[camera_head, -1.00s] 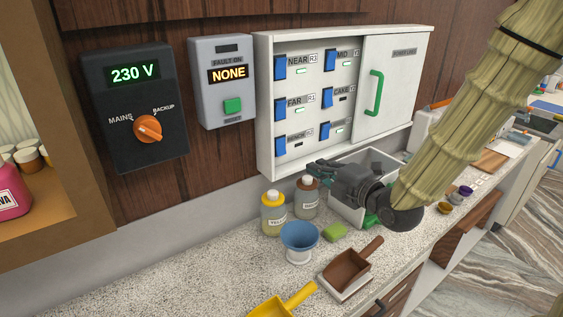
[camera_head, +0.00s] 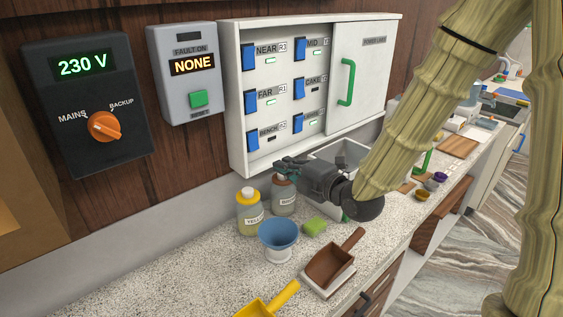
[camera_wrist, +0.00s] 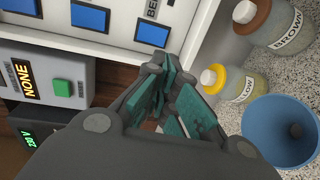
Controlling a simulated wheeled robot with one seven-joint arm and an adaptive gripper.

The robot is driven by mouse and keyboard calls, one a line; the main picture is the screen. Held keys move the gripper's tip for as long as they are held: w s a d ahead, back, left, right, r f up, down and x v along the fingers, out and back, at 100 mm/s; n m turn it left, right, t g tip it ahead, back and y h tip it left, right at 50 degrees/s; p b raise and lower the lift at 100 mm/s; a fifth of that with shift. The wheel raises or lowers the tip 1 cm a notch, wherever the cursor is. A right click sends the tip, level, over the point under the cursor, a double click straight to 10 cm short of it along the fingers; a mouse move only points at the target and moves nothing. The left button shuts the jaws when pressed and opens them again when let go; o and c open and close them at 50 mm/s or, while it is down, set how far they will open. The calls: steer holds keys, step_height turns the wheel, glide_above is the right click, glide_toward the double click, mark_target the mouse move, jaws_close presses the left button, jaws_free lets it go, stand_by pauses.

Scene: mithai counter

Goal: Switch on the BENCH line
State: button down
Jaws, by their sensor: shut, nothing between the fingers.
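The BENCH switch (camera_head: 252,140) is the blue rocker at the lower left of the white switch panel (camera_head: 238,100). The small lamp beside its label looks dark. It also shows in the wrist view (camera_wrist: 152,33), near a partly cut-off "BE" label. My gripper (camera_head: 283,163) is shut and empty, just below and right of the BENCH switch in the head view. In the wrist view my gripper's fingers (camera_wrist: 165,88) are together, apart from the switch in the picture. The remaining gap in depth is hard to judge.
NEAR, FAR and MID lamps are green; CAKE's is dark. A sliding door (camera_head: 360,75) covers the panel's right side. The fault box (camera_head: 185,75) reads NONE and the mains box (camera_head: 88,105) reads 230 V.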

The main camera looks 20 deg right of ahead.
mark_target(252, 150)
steer(key=p+x, duration=0.5)
steer(key=x, duration=0.7)
steer(key=shift+w, duration=0.15)
steer(key=shift+a, duration=0.1)
steer(key=shift+w+f, duration=0.1)
steer(key=shift+f, duration=0.05)
steer(key=shift+w+a+f+t+b, duration=0.1)
steer(key=shift+w+f+t+b, duration=0.15)
steer(key=shift+b, duration=1)
steer(key=shift+r, duration=0.2)
steer(key=f+b+v, duration=0.3)
steer(key=b+v, duration=0.2)
steer(key=v, duration=0.8)
steer(key=shift+s+d+b, duration=0.3)
steer(key=shift+s, duration=0.05)
